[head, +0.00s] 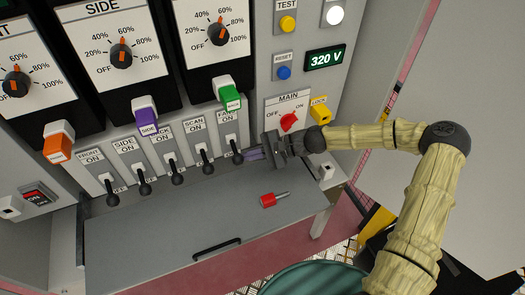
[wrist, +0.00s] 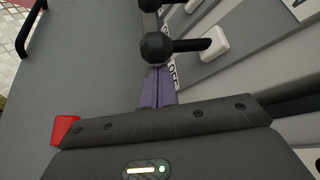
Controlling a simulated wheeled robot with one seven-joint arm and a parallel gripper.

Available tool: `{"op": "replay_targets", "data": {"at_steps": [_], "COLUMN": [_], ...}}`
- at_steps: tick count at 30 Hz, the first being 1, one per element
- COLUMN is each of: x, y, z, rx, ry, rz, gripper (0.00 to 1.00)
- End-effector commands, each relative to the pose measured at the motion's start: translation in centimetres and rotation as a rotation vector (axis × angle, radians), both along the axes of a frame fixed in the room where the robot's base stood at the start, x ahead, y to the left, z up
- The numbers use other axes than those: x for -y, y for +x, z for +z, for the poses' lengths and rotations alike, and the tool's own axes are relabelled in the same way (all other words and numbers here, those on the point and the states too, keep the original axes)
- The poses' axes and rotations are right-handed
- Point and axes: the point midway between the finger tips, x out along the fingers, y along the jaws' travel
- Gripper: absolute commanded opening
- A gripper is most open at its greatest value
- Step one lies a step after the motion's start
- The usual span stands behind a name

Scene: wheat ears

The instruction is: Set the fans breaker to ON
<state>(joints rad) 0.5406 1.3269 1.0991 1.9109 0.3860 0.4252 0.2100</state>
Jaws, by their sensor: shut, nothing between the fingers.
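The fans breaker is the rightmost of several black-knobbed levers in the row, under a partly hidden "FAN…" label. Its lever (head: 237,156) hangs down toward the OFF end, like the others. My gripper (head: 250,154) is shut and empty, reaching in from the right with its purple fingers beside the fans lever's knob. In the wrist view, the shut fingertips (wrist: 158,72) lie just below a black lever knob (wrist: 157,47), with an OFF label beside them. I cannot tell whether they touch the knob.
The scan lever (head: 207,165) is close on the left. A red MAIN knob (head: 289,122) and a yellow lock (head: 320,111) sit above my gripper. A black shelf handle (head: 217,247) is in front.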

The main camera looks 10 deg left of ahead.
Motion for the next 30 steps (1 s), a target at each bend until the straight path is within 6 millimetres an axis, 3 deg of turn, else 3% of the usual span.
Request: {"op": "replay_targets", "data": {"at_steps": [6,30], "x": [-1.18,-0.99], "y": [-0.17,-0.40], "z": [-0.45,-0.05], "rx": [0.000,-0.052], "ry": [-0.001,-0.034], "rz": [-0.001,0.000], "gripper": [0.00,0.00]}}
